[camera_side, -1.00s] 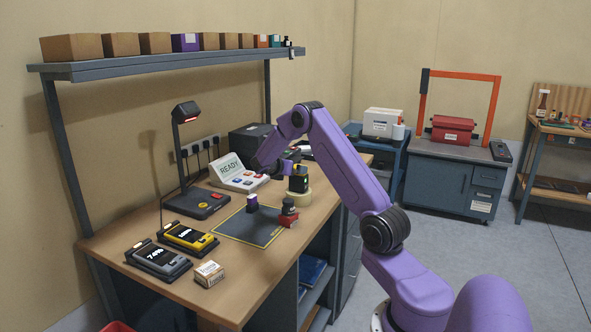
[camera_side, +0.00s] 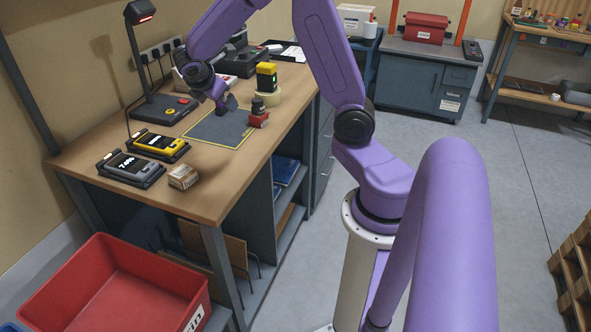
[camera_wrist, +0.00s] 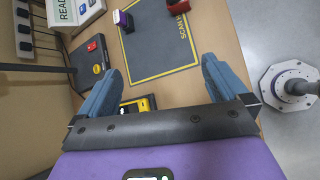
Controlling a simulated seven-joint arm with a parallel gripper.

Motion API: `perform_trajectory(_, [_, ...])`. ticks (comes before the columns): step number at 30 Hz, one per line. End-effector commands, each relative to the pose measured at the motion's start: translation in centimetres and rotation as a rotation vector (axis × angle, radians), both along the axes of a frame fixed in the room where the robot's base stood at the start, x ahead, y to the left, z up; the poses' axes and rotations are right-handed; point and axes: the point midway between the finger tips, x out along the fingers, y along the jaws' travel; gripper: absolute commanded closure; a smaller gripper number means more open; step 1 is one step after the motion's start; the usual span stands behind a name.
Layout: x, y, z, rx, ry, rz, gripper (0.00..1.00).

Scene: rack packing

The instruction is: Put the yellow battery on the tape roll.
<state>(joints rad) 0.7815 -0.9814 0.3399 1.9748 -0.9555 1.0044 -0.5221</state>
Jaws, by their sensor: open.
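A black-and-yellow battery (camera_side: 266,75) with a green light stands upright on the pale tape roll (camera_side: 272,97) in the side view, towards the back right of the bench. My gripper (camera_side: 225,107) is apart from it, to its left and nearer the camera, above the dark mat (camera_side: 215,132). In the wrist view my gripper (camera_wrist: 160,65) is open, with nothing between its blue fingers. The battery and the tape roll are out of the wrist view.
A red stamp (camera_side: 259,118) is by the mat's right edge. A purple-and-white block (camera_wrist: 122,20) is on the mat. A yellow device (camera_side: 158,146), a grey device (camera_side: 130,168) and a small box (camera_side: 184,177) line the front. A lamp (camera_side: 150,105) stands left.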

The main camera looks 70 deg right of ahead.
Motion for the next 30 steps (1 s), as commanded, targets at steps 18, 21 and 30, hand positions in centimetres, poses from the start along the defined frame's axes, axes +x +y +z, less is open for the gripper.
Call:
perform_trajectory(18, [-25.1,20.4,-0.6,0.701,0.048,-0.159,0.00])
perform_trajectory(21, [-28.0,20.9,-0.8,0.750,0.089,-0.191,0.00])
perform_trajectory(30, [-30.3,21.2,-0.9,0.785,0.126,-0.222,0.00])
